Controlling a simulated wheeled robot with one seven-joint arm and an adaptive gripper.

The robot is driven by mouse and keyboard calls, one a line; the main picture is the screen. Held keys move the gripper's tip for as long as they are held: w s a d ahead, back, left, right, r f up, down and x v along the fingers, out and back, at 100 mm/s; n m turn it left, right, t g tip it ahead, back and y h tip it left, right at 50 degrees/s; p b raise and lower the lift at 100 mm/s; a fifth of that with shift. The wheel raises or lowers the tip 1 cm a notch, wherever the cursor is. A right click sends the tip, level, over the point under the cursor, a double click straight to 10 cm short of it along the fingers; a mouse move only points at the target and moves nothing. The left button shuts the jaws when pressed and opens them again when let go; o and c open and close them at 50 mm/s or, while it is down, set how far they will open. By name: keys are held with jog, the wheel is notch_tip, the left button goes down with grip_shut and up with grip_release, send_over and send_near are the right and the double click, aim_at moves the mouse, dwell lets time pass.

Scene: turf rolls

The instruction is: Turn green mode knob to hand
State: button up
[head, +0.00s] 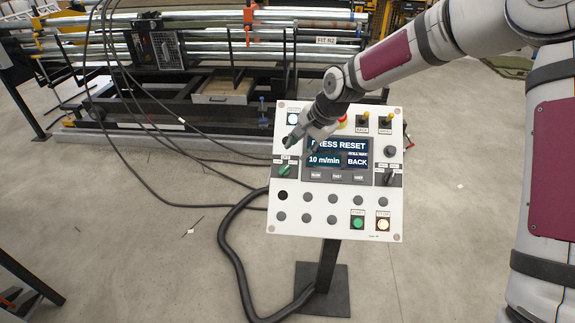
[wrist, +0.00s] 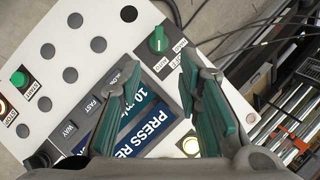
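The green mode knob (head: 284,171) sits on a dark label plate at the left of the white control panel (head: 340,229). The wrist view shows the knob (wrist: 158,40) at the top, its grip bar running roughly up and down the picture. White labels beside it seem to include HAND and AUTO; its exact setting is hard to tell. My gripper (head: 301,147) hovers over the panel's upper left, just above the knob in the head view. In the wrist view the gripper (wrist: 162,78) is open with green pads apart and nothing between them. The knob lies beyond the fingertips, apart from them.
The panel's screen (head: 327,160) reads PRESS RESET, partly covered by my gripper. A black selector (head: 388,177), a red-and-yellow stop button (head: 342,123) and a green start button (head: 357,223) share the panel. A black cable (head: 228,240) loops beside the stand. Machine rails stand behind.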

aim_at(285, 168)
jog(key=x, duration=1.2)
jog(key=shift+c, duration=0.6)
grip_shut()
